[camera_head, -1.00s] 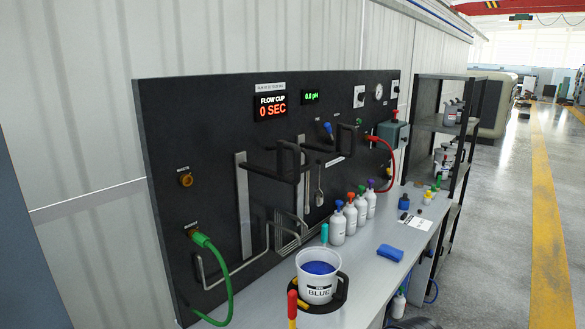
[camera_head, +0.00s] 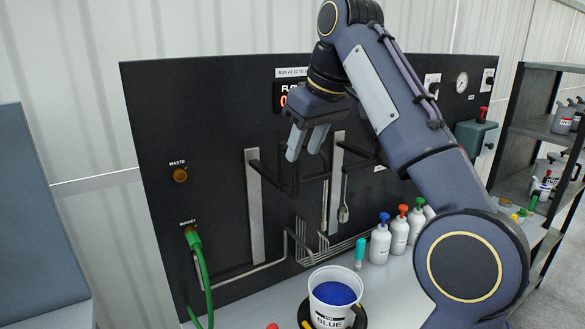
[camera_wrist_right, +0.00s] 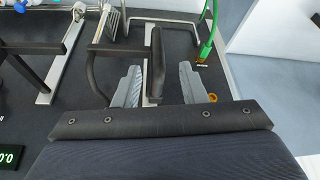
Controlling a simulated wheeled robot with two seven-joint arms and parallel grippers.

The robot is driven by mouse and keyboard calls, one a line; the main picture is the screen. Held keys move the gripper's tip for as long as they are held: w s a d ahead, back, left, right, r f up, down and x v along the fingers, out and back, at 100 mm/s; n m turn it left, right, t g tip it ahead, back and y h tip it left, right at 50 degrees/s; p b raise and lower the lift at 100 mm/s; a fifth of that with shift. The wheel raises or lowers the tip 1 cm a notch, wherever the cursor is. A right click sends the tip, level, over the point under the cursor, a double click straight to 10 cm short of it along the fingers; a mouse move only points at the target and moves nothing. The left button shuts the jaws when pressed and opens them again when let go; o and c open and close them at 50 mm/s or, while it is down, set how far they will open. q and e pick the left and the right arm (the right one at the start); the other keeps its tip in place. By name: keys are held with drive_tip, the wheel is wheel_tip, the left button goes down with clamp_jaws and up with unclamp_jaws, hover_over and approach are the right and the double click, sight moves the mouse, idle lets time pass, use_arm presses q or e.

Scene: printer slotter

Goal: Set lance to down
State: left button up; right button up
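No part is labelled as the lance in a way I can read. On the black panel (camera_head: 215,225) two upright metal rails carry black handles. The left rail (camera_head: 256,225) and the right rail (camera_head: 336,165) both show in the head view. My right gripper (camera_head: 305,148) is open in front of the left rail's handle, its fingers pointing down and partly covering the handles. In the right wrist view a black handle grip (camera_wrist_right: 156,58) lies between the spread fingers, which look clear of it. The depth between them is hard to judge. My left gripper is not in view.
A bucket marked BLUE (camera_head: 330,297) stands on the bench below the panel. A green hose (camera_head: 203,270) hangs from the bucket port at left. White bottles (camera_head: 381,242) stand at right, partly behind my right arm. Bent metal tubes (camera_head: 300,245) run low across the panel.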

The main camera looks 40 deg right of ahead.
sight(295, 174)
drive_tip(key=shift+w+d+f, duration=0.1)
drive_tip(key=shift+w+f, duration=0.05)
drive_tip(key=b+x, duration=0.2)
drive_tip(key=x, duration=0.4)
drive_tip(key=shift+w+f, duration=0.2)
drive_tip(key=shift+f, duration=0.4)
clamp_jaws()
drive_tip(key=shift+b, duration=0.3)
